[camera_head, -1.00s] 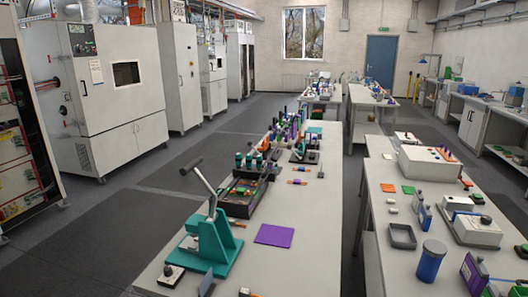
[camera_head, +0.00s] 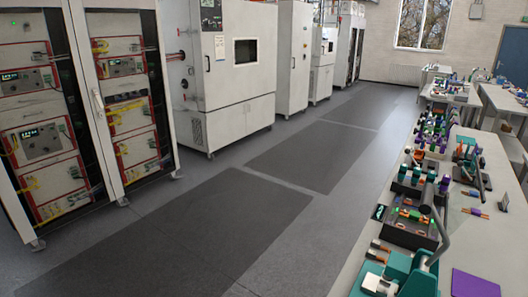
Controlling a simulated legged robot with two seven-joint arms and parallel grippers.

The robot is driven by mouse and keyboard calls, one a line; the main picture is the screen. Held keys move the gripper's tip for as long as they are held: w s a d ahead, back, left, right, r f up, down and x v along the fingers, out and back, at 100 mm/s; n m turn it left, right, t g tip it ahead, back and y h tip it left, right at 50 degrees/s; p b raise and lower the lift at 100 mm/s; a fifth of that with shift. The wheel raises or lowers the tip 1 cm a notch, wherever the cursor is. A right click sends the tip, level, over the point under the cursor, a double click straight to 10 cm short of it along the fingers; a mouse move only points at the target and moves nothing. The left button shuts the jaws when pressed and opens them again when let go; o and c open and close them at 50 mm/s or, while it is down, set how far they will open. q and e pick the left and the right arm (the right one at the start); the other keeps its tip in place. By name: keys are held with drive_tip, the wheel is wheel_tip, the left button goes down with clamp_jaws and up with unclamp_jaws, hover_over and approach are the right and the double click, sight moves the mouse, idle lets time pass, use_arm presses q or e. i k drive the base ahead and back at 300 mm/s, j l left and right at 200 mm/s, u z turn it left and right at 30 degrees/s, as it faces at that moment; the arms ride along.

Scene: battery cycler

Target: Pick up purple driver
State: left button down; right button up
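Neither of my grippers is in view. The long workbench (camera_head: 492,242) runs along the right side. Several small upright purple and green pieces (camera_head: 436,127) stand clustered toward its far part. A small purple piece (camera_head: 445,183) stands nearer, by the dark fixtures. They are too small for me to tell which, if any, is the purple driver. A flat purple mat (camera_head: 474,284) lies at the near right, cut off by the picture edge.
A teal lever press (camera_head: 410,275) stands at the bench's near end, with a black fixture (camera_head: 408,228) behind it. Equipment racks (camera_head: 125,100) and a large white chamber (camera_head: 225,80) line the left. Open grey floor (camera_head: 215,225) lies between them and the bench.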

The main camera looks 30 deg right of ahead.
sight(446, 180)
drive_tip(key=i+j+u, duration=0.15)
drive_tip(key=i, duration=0.4)
drive_tip(key=i+j+u, duration=0.1)
drive_tip(key=i, duration=0.5)
drive_tip(key=i+l+z, duration=0.25)
drive_tip(key=i+z, duration=0.25)
drive_tip(key=i+l+z, duration=0.1)
drive_tip(key=i+z, duration=0.9)
drive_tip(key=i+j+z, duration=0.3)
drive_tip(key=z, duration=0.15)
drive_tip(key=i+z, duration=0.4)
drive_tip(key=i, duration=0.2)
drive_tip(key=i+j+z, duration=0.1)
drive_tip(key=i+z, duration=0.25)
drive_tip(key=i, duration=0.25)
drive_tip(key=i+j+z, duration=0.4)
drive_tip(key=i, duration=0.15)
drive_tip(key=l, duration=0.1)
